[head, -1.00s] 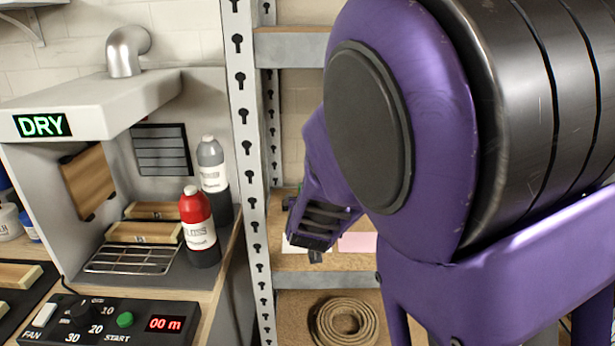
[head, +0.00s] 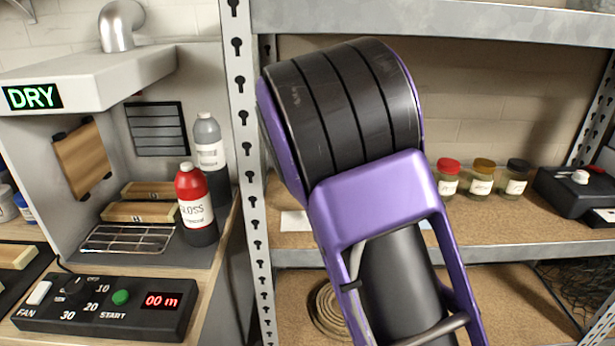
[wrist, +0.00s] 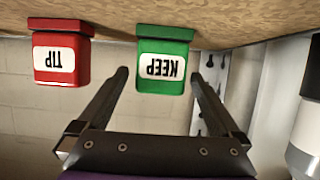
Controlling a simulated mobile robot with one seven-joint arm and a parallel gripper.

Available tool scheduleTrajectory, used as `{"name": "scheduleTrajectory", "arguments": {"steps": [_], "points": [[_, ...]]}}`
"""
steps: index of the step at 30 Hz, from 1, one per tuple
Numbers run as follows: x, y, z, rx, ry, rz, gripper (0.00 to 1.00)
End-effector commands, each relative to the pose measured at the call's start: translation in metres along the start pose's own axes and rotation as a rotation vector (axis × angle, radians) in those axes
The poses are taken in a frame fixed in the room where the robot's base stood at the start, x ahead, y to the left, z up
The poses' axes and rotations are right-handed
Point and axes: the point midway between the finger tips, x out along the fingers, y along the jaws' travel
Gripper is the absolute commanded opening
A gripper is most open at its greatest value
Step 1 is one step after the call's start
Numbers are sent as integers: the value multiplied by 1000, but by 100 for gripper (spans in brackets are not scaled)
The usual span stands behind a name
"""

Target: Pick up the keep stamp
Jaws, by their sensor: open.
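The keep stamp (wrist: 163,60) is a green block with a white KEEP label, upside down in the wrist view. It rests on the tan shelf board (wrist: 240,22). My gripper (wrist: 157,78) is open, with one finger on each side of the keep stamp in the picture. The stamp appears between or just beyond the fingertips; I cannot tell the exact depth, and no grip shows. In the head view my purple and black arm hides the stamp and the gripper.
A red TIP stamp (wrist: 60,58) stands beside the keep stamp, left in the wrist view. In the head view, several jars (head: 482,178) and a black device (head: 575,192) stand on the shelf to the right. A perforated metal upright (head: 246,150) borders the shelf's left side.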

Motion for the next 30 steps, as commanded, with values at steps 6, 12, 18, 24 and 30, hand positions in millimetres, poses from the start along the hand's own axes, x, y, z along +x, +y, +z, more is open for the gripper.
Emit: {"name": "scheduleTrajectory", "arguments": {"steps": [6, 12, 18, 24, 30], "points": [[0, 0, 0, 0, 0, 0, 89], [-1, 0, 0, 0, 0, 0, 53], [-1, 0, 0, 0, 0, 0, 17], [-1, 0, -1, 0, 1, 0, 9], [-6, 0, -15, 2, 4, -1, 9]]}}
